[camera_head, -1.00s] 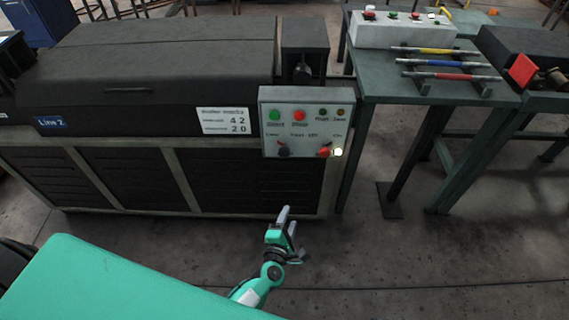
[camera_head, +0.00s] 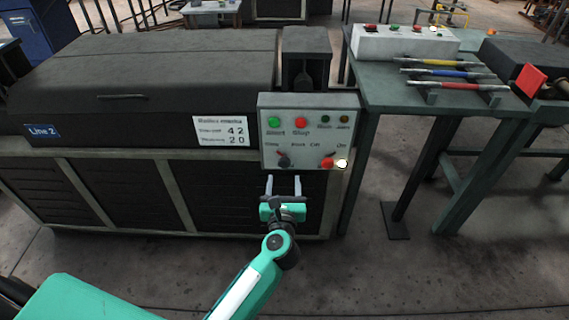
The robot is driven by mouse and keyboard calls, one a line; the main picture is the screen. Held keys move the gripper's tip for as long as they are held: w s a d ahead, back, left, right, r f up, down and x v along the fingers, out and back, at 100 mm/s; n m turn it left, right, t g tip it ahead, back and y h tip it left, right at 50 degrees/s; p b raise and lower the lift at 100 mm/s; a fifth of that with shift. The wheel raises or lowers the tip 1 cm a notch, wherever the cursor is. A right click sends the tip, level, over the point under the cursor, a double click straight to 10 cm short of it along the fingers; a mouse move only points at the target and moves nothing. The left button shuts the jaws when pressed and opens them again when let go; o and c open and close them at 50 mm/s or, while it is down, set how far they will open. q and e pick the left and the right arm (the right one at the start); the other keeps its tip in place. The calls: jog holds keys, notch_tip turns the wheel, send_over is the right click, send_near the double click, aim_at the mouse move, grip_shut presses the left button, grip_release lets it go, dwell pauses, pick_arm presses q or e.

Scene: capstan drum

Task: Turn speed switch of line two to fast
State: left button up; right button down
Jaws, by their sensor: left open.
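The machine (camera_head: 130,75) at the left carries a blue "Line 2" label (camera_head: 43,132). Its grey control panel (camera_head: 308,105) faces me at the machine's right end. The black speed switch (camera_head: 284,160) is at the panel's lower left, between slow and fast lettering; its exact pointing is too small to tell. A red knob (camera_head: 327,163) sits at the lower right beside a lit white lamp (camera_head: 342,164). My left gripper (camera_head: 284,181) is open and empty, fingers pointing up, just below the switch in the picture and seemingly apart from it. My right gripper is not in view.
Green start (camera_head: 274,122) and red stop (camera_head: 301,122) buttons sit above the switch. A green table (camera_head: 385,84) stands to the right with colored rods (camera_head: 455,86) and a white control box (camera_head: 405,42). Floor in front is clear.

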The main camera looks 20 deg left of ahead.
aim_at(284, 165)
pick_arm(q)
jog(key=x, duration=0.8)
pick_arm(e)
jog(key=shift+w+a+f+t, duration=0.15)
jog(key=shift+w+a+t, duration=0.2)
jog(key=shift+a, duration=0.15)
pick_arm(q)
jog(key=shift+c, duration=0.5)
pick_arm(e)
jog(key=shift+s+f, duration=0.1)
